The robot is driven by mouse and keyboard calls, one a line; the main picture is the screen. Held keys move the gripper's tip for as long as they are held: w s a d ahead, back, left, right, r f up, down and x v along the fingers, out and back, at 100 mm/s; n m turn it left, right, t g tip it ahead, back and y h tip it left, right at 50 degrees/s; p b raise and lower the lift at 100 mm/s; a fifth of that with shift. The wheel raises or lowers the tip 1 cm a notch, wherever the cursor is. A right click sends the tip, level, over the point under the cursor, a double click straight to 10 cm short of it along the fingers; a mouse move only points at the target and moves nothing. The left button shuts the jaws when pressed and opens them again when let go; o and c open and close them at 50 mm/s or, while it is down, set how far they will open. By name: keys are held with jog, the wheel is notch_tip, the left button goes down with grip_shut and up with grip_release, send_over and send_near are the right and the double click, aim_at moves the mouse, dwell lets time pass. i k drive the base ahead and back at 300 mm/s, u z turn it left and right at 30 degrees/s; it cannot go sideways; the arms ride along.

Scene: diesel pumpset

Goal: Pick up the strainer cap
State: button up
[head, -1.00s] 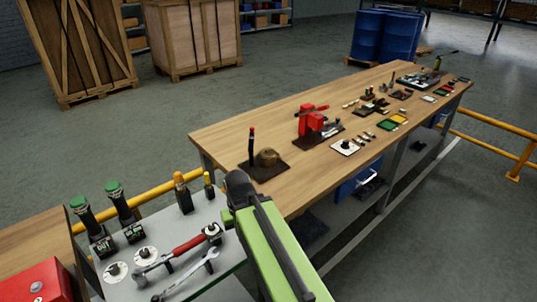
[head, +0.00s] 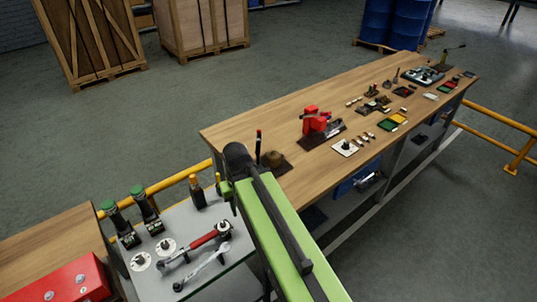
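A small brass-brown rounded piece (head: 275,158) sits on a dark plate (head: 285,168) at the near end of the long wooden bench, beside an upright red-tipped lever (head: 258,141). It may be the strainer cap, but I cannot tell for sure. My green arm rises from the bottom of the head view and ends at a dark joint just left of this plate, partly covering it. My gripper is not visible; the arm link hides what lies beyond the joint.
The long bench (head: 235,133) holds a red device (head: 315,120) and several small parts towards its far end. A grey tray table (head: 150,288) with a red-handled wrench (head: 205,240) stands at left. A yellow rail (head: 180,178) runs behind it. A red box (head: 70,284) is lower left.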

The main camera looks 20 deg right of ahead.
aim_at(274, 156)
jog(key=u, duration=4.45)
jog(key=i, duration=0.1)
jog(key=z, duration=2.05)
jog(key=k, duration=0.15)
jog(key=u, duration=1.6)
jog(key=k, duration=2.8)
jog(key=z, duration=0.85)
jog(key=i, duration=0.55)
jog(key=u, duration=0.25)
